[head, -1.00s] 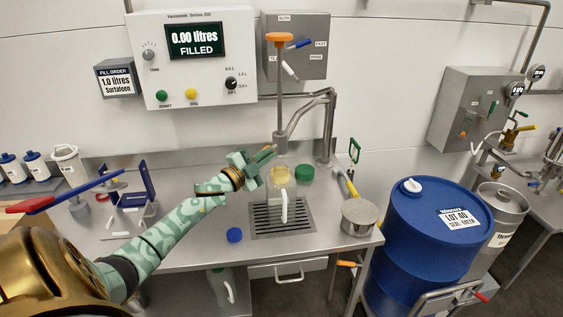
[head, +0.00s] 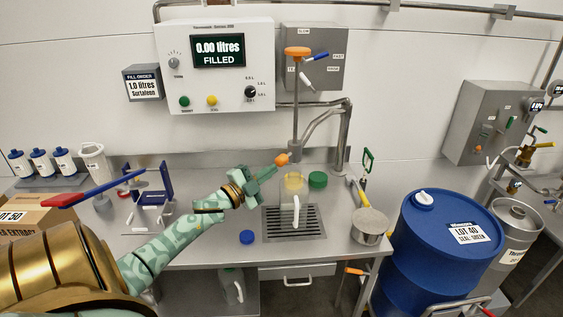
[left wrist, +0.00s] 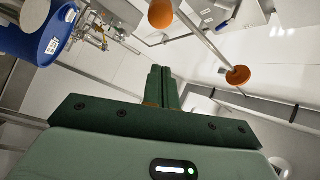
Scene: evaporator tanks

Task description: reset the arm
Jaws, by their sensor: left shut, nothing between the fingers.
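My left arm, patterned in green, reaches in from the left in the head view. Its left gripper (head: 272,168) is shut and empty, above and just left of a clear jug (head: 293,208) with a yellowish neck. The jug stands on a dark drain grate (head: 313,232). A small orange knob (head: 283,158) shows at the fingertips; I cannot tell whether they touch it. In the left wrist view the gripper's green fingers (left wrist: 162,70) are together, with an orange ball (left wrist: 161,13) and an orange disc (left wrist: 238,75) on a rod beyond them. My right gripper is not in view.
A filling rod with an orange top (head: 297,51) rises behind the jug. A red-and-blue lever (head: 95,191) is at left, a blue drum (head: 440,245) at right.

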